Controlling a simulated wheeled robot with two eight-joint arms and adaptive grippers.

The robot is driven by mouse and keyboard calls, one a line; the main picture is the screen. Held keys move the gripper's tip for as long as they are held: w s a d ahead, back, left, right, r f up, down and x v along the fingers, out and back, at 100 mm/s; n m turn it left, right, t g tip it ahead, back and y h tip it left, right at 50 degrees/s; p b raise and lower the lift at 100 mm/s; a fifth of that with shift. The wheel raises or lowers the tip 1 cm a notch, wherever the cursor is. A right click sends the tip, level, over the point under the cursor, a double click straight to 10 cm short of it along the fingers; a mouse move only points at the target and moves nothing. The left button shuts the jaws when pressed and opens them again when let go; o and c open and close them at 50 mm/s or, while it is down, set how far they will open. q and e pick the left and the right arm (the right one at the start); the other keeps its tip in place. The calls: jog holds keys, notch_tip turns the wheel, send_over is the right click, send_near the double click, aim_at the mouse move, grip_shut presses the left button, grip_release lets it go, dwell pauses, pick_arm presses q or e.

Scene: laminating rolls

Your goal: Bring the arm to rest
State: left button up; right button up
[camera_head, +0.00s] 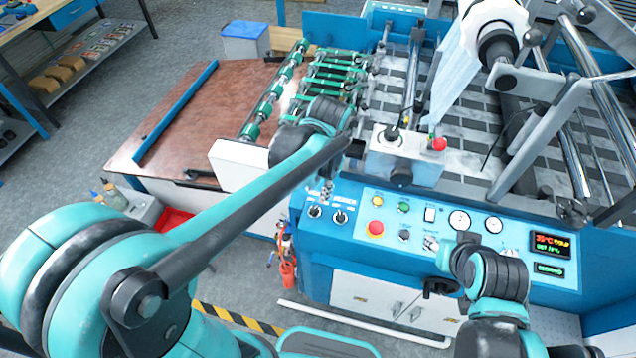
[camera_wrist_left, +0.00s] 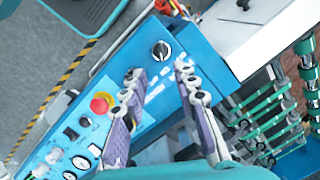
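My left arm reaches in from the left in the head view, and its left gripper (camera_head: 327,188) is mostly hidden behind its own wrist, close to the blue control panel (camera_head: 340,258) of the laminating machine. In the left wrist view the left gripper (camera_wrist_left: 162,78) has its two grey fingers apart with nothing held between them. A black selector knob (camera_wrist_left: 161,50) shows beyond the fingertips. My right arm comes up from the bottom right in the head view. Its right gripper (camera_head: 437,268) is in front of the panel's lower edge; its fingers are too unclear to judge.
The panel carries a red emergency button (camera_head: 375,229), gauges (camera_head: 459,220) and a lit display (camera_head: 551,244). Rollers and a metal frame rise at the right. A brown table (camera_head: 190,115) lies behind my left arm. A blue-grey bin (camera_head: 245,40) stands on the floor behind.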

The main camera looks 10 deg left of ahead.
pick_arm(q)
notch_tip(320, 180, up, 2)
jog(key=shift+r, duration=0.1)
dwell(0.5)
jog(key=s+a+f+n+t+h+b, duration=0.1)
jog(key=s+a+f+n+t+b, duration=0.4)
jog(key=s, duration=0.4)
jog(key=shift+s+a+f+n+t+b, duration=0.25)
jog(key=shift+s+a+n+t+b, duration=0.1)
jog(key=shift+a+n+t+b, duration=0.3)
jog(key=shift+d, duration=0.15)
dwell(0.5)
